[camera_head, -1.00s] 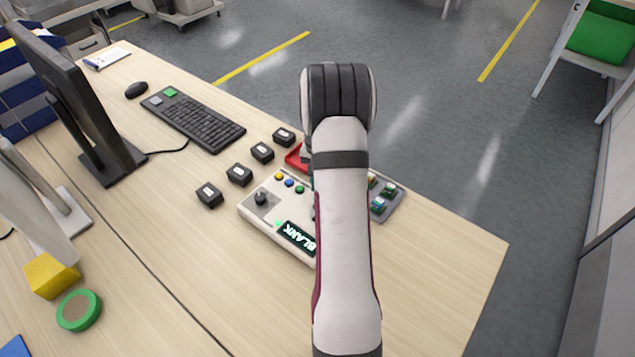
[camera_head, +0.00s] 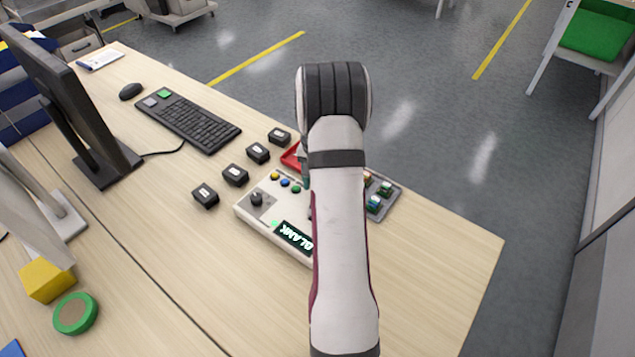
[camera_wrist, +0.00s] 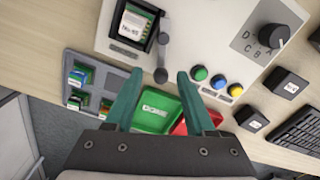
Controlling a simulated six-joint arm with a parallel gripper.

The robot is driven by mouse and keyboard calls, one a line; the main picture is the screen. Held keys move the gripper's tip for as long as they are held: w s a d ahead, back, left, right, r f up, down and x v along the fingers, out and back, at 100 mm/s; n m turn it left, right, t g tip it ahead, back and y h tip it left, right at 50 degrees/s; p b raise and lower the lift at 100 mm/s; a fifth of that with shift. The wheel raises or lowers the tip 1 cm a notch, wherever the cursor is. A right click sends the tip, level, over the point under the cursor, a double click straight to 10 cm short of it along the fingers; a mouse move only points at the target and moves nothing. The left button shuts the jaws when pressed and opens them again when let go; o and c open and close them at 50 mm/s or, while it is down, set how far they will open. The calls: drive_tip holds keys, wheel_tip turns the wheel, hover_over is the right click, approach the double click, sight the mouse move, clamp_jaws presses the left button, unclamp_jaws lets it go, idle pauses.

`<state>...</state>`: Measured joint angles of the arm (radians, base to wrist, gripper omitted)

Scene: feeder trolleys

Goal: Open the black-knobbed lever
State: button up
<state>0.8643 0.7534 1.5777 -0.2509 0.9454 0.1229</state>
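The lever (camera_wrist: 163,48) is a thin grey bar with a dark round knob (camera_wrist: 161,75), on the white control box (camera_wrist: 205,28) in the wrist view. It lies beside a dark slot holding a labelled card (camera_wrist: 132,30). My gripper (camera_wrist: 157,76) is open, its two teal fingers spread. In the picture the knob sits between the fingertips; I see no contact and cannot judge the depth. In the head view the control box (camera_head: 262,212) shows a lit display (camera_head: 293,235), but my arm hides the lever and most of my gripper.
A green labelled tray (camera_wrist: 155,113) and a red tray (camera_wrist: 180,128) lie below the box. A grey rack (camera_wrist: 105,63) with coloured pieces stands left of them. Yellow, blue and green buttons (camera_wrist: 218,81), a dial (camera_wrist: 267,43) and black blocks (camera_wrist: 286,84) are right.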

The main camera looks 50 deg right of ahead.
wheel_tip(320, 180, up, 16)
idle(0.4)
drive_tip(key=shift+f, duration=0.1)
